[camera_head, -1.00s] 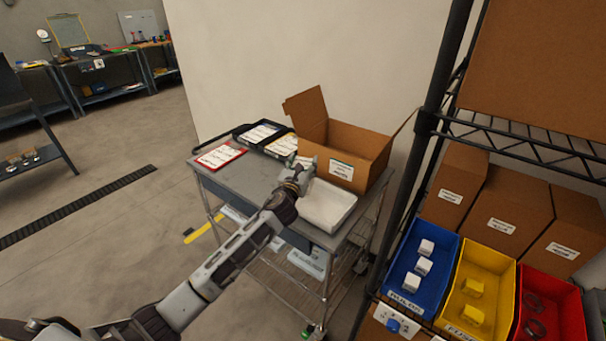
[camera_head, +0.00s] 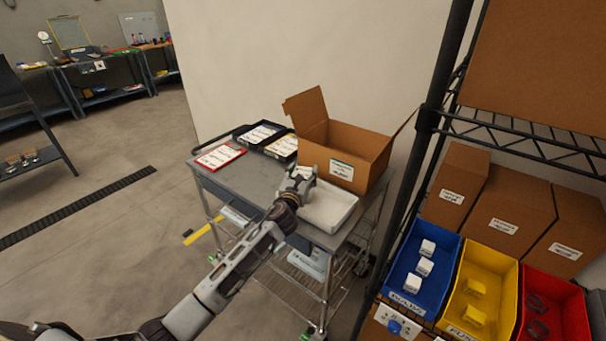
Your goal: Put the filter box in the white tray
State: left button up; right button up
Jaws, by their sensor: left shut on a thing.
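The white tray (camera_head: 333,210) sits on the near right part of the grey cart's top. My left gripper (camera_head: 301,178) is at the tray's left edge, with its fingers toward the back of the cart. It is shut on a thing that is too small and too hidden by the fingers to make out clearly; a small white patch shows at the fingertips. I cannot tell from this view whether it is inside the tray or above it. My right gripper is out of view.
An open cardboard box (camera_head: 352,150) stands behind the tray. A red-edged sheet (camera_head: 220,157) and a black tray (camera_head: 265,136) with labelled cards lie on the cart (camera_head: 240,180). A rack with blue (camera_head: 420,293), yellow and red bins stands close at right.

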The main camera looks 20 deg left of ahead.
pick_arm(q)
jog(key=o, duration=1.8)
jog(key=shift+s, duration=0.1)
jog(key=shift+s+d+r, duration=0.1)
jog(key=shift+s+d, duration=0.05)
jog(key=shift+s, duration=5.75)
